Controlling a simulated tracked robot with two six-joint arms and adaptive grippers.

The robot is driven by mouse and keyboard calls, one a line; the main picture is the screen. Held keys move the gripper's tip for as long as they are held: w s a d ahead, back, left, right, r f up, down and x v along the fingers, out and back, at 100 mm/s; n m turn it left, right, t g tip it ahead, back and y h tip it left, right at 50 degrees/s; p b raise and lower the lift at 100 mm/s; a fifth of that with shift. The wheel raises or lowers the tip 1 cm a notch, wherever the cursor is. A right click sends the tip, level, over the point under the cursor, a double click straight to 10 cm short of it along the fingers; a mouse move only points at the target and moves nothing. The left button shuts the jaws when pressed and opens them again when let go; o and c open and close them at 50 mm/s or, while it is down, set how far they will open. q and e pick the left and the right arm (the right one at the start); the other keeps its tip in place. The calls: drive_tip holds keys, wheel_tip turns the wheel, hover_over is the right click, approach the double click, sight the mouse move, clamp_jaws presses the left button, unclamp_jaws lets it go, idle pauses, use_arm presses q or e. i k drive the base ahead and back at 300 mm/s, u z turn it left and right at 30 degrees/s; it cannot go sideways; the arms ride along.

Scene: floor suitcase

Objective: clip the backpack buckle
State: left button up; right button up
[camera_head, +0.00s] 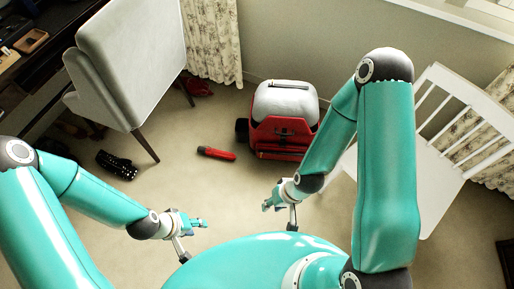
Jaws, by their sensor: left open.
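A red backpack or case (262,137) with a pale grey upper part (286,100) stands on the floor against the back wall. A small dark shape on its red front (283,132) may be the buckle; it is too small to tell whether it is clipped. My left gripper (194,240) is open and empty, low in front and to the left of the pack. My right gripper (279,217) also has its fingers spread and is empty, in front of the pack. Both are well apart from it.
A red flashlight-like object (216,153) lies on the carpet left of the pack. A grey chair (135,60) stands at the left, with a black dotted item (117,165) near it. A white chair (440,160) stands at the right. The carpet between is clear.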

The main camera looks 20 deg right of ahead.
sight(282, 143)
drive_tip(key=z, duration=0.8)
drive_tip(key=i, duration=0.15)
drive_tip(key=u, duration=1.85)
drive_tip(key=k, duration=1.3)
drive_tip(key=z, duration=1.2)
drive_tip(key=i, duration=1)
drive_tip(key=z, duration=0.05)
